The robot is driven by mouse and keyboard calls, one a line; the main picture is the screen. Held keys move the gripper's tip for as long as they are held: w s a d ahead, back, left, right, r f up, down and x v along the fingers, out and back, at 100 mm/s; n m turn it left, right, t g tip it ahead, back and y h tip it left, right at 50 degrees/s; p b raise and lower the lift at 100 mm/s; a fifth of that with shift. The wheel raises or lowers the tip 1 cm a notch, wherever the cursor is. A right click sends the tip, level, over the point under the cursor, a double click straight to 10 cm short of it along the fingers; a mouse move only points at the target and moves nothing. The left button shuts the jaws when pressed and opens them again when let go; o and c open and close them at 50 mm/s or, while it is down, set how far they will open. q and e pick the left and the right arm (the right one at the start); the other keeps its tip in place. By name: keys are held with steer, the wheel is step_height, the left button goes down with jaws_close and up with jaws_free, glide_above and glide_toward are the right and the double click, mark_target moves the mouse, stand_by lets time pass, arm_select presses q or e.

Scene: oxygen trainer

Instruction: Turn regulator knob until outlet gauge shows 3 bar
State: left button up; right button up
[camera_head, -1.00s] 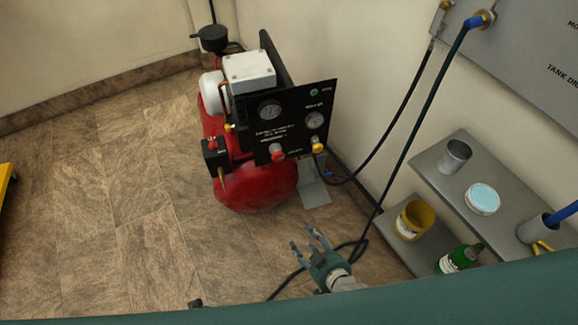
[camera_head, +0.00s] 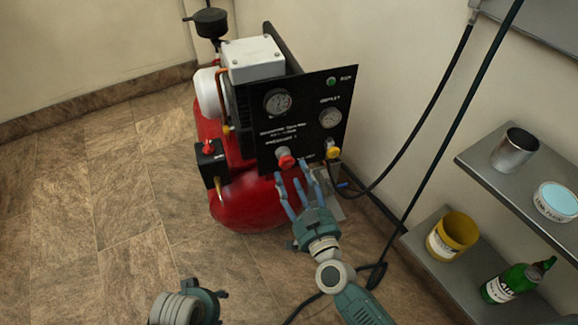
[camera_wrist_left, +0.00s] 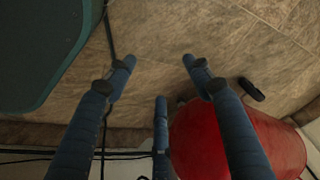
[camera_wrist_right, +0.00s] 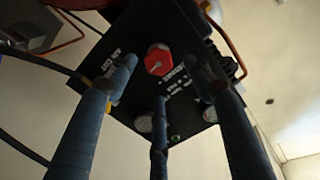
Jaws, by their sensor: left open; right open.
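The red regulator knob (camera_head: 285,158) sits low on the compressor's black panel (camera_head: 300,96); it shows as a red hexagonal cap in the right wrist view (camera_wrist_right: 158,60). The outlet gauge (camera_head: 330,118) is on the panel's right; its needle is too small to read. My right gripper (camera_head: 293,177) is open and empty, its fingers pointing at the panel just below the knob. In the right wrist view the knob appears between the spread fingers, with no contact visible. My left gripper (camera_head: 216,298) is low in the head view, away from the panel; its fingers are spread and empty (camera_wrist_left: 158,75).
The red tank (camera_head: 243,205) stands under the panel. A yellow fitting (camera_head: 333,152) with a black hose is right of the knob. Shelves at right hold a metal cup (camera_head: 515,150), a yellow pot (camera_head: 452,236) and a green bottle (camera_head: 510,283). Floor at left is clear.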

mark_target(288, 164)
steer(key=x, duration=0.5)
steer(key=shift+w+f+b, duration=0.1)
steer(key=shift+b, duration=0.2)
arm_select(q)
step_height(288, 164, up, 3)
steer(key=shift+w, duration=0.1)
arm_select(e)
steer(key=c, duration=1.2)
